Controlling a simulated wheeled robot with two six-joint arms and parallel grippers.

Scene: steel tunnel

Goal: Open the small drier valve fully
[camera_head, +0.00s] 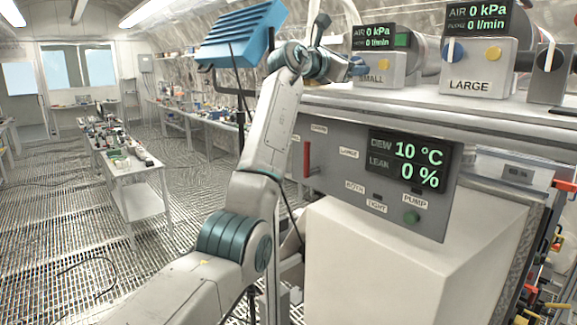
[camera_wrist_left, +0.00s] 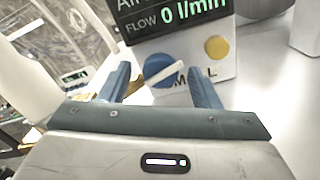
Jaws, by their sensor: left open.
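The small drier's block (camera_head: 393,72), labelled SMALL, stands on the bench top under a display (camera_head: 373,37) reading AIR 0 kPa and 0 l/min. Its valve is a round blue knob with a white bar handle (camera_wrist_left: 163,69) in the left wrist view. The bar lies slanted there, rising to the right. A yellow button (camera_wrist_left: 217,47) sits right of the knob. My left gripper (camera_head: 357,66) is at the block's left front and hides the knob in the head view. In the wrist view its open fingers (camera_wrist_left: 160,78) stand either side of the knob, with no clear contact. My right gripper is not in view.
The large drier's block (camera_head: 478,72) stands to the right, with its own white-handled knob (camera_head: 455,52). Another knob (camera_head: 549,57) is farther right. A panel (camera_head: 340,175) below shows DEW 10 °C and LEAK 0 %, with a red handle (camera_head: 307,158). A blue lamp-like housing (camera_head: 240,35) is close behind my left arm.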

